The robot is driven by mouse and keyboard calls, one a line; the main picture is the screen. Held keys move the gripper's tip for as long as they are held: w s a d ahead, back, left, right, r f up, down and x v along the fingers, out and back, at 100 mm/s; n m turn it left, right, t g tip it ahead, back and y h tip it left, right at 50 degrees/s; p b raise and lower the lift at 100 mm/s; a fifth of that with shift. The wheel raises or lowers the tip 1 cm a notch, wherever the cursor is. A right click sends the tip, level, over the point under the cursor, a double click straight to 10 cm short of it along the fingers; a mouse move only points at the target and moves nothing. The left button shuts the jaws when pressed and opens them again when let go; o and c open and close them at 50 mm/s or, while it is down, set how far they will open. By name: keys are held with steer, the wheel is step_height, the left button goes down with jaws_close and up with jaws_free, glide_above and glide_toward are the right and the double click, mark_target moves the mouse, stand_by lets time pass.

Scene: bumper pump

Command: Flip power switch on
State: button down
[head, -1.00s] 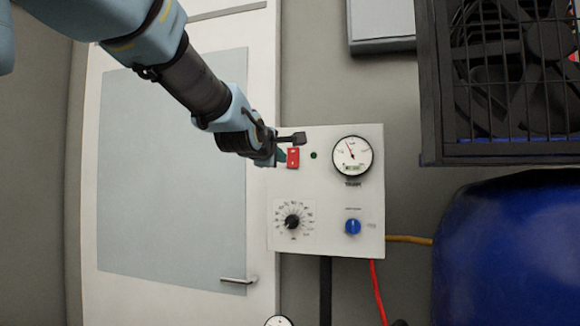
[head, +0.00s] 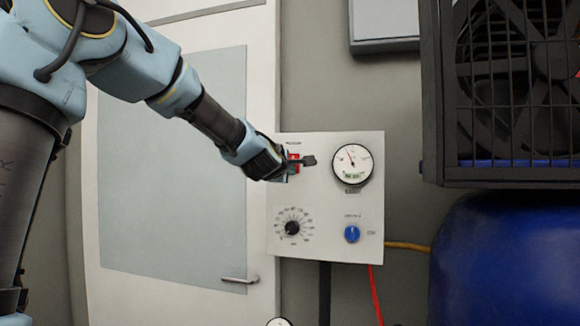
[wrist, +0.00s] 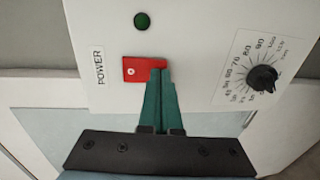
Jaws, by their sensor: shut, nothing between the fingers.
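The red power switch (wrist: 138,70) sits on the white control panel (wrist: 190,30), beside a POWER label, in the wrist view. In the head view the red switch (head: 294,158) is partly covered by my gripper. My gripper (wrist: 161,76) is shut, with its green fingers side by side and nothing between them. Its fingertips overlap the right part of the red switch in the wrist view; whether they touch it I cannot tell. A dark green round indicator (wrist: 142,20) is above the switch in the wrist view.
The panel also carries a dial gauge (head: 352,160), a black knob (head: 292,228) and a blue knob (head: 352,234). A door with a pale pane (head: 170,180) is at left. A dark caged fan (head: 515,90) and blue drum (head: 505,260) stand at right.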

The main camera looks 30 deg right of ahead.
stand_by(0.3)
steer(key=shift+w+d+b, duration=0.1)
steer(key=shift+w+b, duration=0.05)
steer(key=shift+b, duration=0.95)
steer(key=shift+f, duration=0.15)
